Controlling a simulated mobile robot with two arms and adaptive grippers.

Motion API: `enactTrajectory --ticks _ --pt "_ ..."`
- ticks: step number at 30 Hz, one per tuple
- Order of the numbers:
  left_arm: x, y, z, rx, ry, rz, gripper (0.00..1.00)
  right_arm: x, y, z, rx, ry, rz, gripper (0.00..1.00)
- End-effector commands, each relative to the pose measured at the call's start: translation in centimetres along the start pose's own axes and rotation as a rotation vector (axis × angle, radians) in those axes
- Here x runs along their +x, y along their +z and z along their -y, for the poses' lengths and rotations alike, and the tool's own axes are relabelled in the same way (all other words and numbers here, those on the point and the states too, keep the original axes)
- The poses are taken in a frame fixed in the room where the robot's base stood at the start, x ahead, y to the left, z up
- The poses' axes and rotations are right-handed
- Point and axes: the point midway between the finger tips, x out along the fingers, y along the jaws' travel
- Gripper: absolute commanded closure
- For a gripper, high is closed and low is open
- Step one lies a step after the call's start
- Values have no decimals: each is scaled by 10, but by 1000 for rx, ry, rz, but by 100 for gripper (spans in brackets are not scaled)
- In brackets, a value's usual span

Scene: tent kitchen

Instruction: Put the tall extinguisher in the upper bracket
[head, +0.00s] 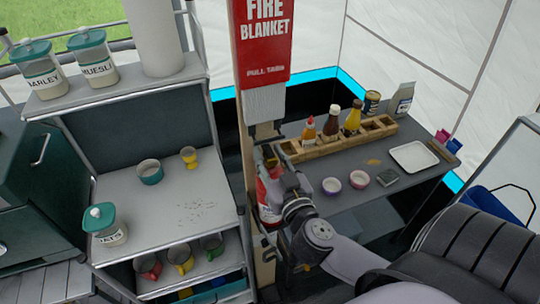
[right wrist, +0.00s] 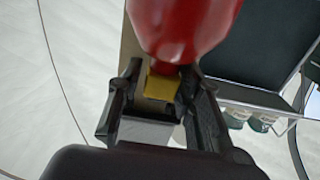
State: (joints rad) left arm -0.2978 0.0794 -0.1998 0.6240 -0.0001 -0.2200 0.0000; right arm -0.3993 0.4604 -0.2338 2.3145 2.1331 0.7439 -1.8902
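The red extinguisher (head: 268,195) is upright at the wooden post (head: 247,150), below the red fire blanket case (head: 262,40). My right gripper (head: 272,158) is at its top end. In the right wrist view, the fingers of my right gripper (right wrist: 163,80) close in on a yellow part (right wrist: 160,86) at the end of the red body (right wrist: 185,25). A small dark fitting, perhaps the upper bracket (head: 265,131), shows on the post just under the blanket case; its shape is partly hidden. I cannot tell whether the extinguisher touches the post. My left gripper is out of view.
Left of the post, a shelf unit (head: 165,213) holds jars, a bowl and mugs. Right of it, a grey table (head: 360,197) holds a wooden bottle rack (head: 320,151), two small bowls and a white tray (head: 413,156). A blue container (head: 488,200) stands at the right.

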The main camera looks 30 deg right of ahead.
Motion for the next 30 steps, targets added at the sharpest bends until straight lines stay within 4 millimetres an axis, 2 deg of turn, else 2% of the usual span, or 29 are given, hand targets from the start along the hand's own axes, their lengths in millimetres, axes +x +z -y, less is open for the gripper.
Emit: enactTrajectory --ticks 3,14,20,24,30 --pt "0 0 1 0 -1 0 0 0 0 0 0 0 0 57" --pt "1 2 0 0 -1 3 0 0 -3 0 2 0 -1 57" --pt "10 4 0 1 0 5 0 -31 1 0 0 -2 5 57" --pt "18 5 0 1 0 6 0 -63 2 0 1 -1 6 57" --pt "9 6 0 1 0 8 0 -97 -3 0 -1 1 7 57"
